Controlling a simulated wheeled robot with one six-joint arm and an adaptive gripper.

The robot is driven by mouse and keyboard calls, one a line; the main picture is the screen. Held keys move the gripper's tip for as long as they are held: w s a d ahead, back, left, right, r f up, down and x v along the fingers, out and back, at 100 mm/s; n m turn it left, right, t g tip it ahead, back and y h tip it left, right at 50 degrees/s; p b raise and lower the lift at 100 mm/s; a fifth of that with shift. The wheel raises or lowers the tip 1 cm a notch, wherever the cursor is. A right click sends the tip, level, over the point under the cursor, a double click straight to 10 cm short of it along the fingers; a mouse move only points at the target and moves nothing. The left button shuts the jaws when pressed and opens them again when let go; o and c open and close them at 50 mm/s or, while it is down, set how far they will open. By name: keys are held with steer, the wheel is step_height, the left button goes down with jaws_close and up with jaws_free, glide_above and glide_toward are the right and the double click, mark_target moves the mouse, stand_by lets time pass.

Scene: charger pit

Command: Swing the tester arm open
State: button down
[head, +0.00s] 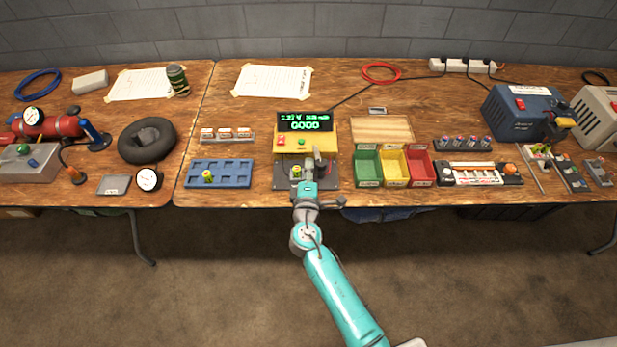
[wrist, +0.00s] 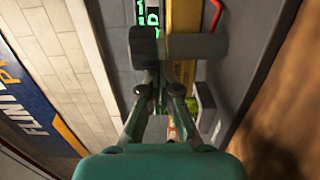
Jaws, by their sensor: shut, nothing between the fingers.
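The tester (head: 305,143) stands near the table's front edge, with a yellow body, a lit green display and a dark base plate (head: 327,175). An upright grey piece (head: 318,160), apparently the tester arm, rises over the base. My gripper (head: 306,184) is shut and empty, low in front of the tester, beside that grey piece. A small yellow-green cell (head: 295,170) shows just left of my gripper. In the wrist view my shut gripper (wrist: 160,80) points at the tester's yellow body (wrist: 183,18). A dark grey bar lies across its tips; whether they touch it, I cannot tell.
A blue tray (head: 232,184) with another yellow-green cell (head: 208,176) is left of the tester. Green (head: 367,181), yellow (head: 394,183) and red (head: 419,183) bins stand close on the right. A rack of cells (head: 228,139) is behind the tray.

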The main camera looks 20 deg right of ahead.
mark_target(318, 156)
steer(key=shift+x, duration=1)
steer(key=shift+d+m+g+h, duration=0.4)
steer(key=shift+d+m+h, duration=0.2)
steer(key=shift+h, duration=0.3)
steer(key=shift+d, duration=0.15)
steer(key=shift+d, duration=0.1)
steer(key=shift+f, duration=0.1)
